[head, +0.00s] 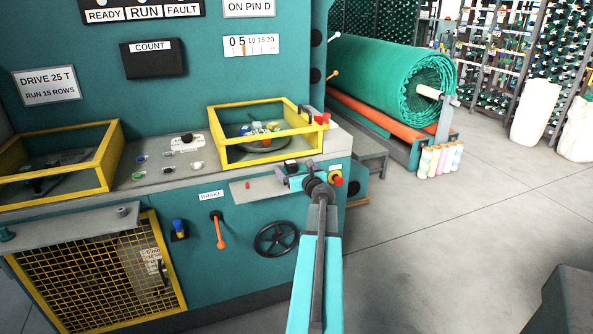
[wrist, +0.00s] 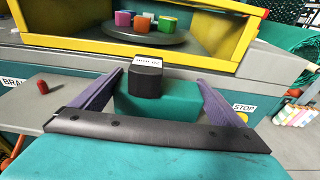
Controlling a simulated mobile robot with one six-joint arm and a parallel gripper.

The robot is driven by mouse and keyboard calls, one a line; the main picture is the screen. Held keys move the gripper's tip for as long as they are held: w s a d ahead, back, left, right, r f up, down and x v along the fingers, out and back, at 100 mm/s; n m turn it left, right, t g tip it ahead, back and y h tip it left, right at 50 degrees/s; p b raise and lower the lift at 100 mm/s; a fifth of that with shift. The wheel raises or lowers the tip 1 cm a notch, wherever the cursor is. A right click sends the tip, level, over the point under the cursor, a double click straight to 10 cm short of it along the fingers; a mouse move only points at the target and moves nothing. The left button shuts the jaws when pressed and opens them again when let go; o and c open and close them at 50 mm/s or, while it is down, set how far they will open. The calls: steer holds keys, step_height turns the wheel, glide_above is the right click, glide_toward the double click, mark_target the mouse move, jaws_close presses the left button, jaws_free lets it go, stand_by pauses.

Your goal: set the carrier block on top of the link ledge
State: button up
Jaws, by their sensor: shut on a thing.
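My gripper (wrist: 160,85) is in front of the machine, its two purple fingers on either side of a teal block (wrist: 180,108). I take this to be the carrier block; it fills the gap between the fingers. In the head view my gripper (head: 296,177) is at the right end of a grey shelf (head: 262,190), and the block is small there. A black block (wrist: 147,82) with a white label at its top shows between the fingers, at the teal block's far side. It is unclear whether they touch, or whether the black block or the shelf is the link ledge.
A red peg (wrist: 43,87) stands on the grey shelf, left of my gripper. Behind is a yellow-framed bay (head: 262,151) with colored pieces on a round plate. A stop button (head: 335,178) is close on the right. A handwheel (head: 276,239) and orange brake lever (head: 220,232) are below.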

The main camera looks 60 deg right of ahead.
steer(key=shift+f, duration=0.1)
steer(key=o, duration=0.8)
steer(key=shift+o, duration=0.2)
steer(key=shift+s, duration=0.1)
steer(key=v, duration=1.2)
steer(key=shift+b, duration=0.4)
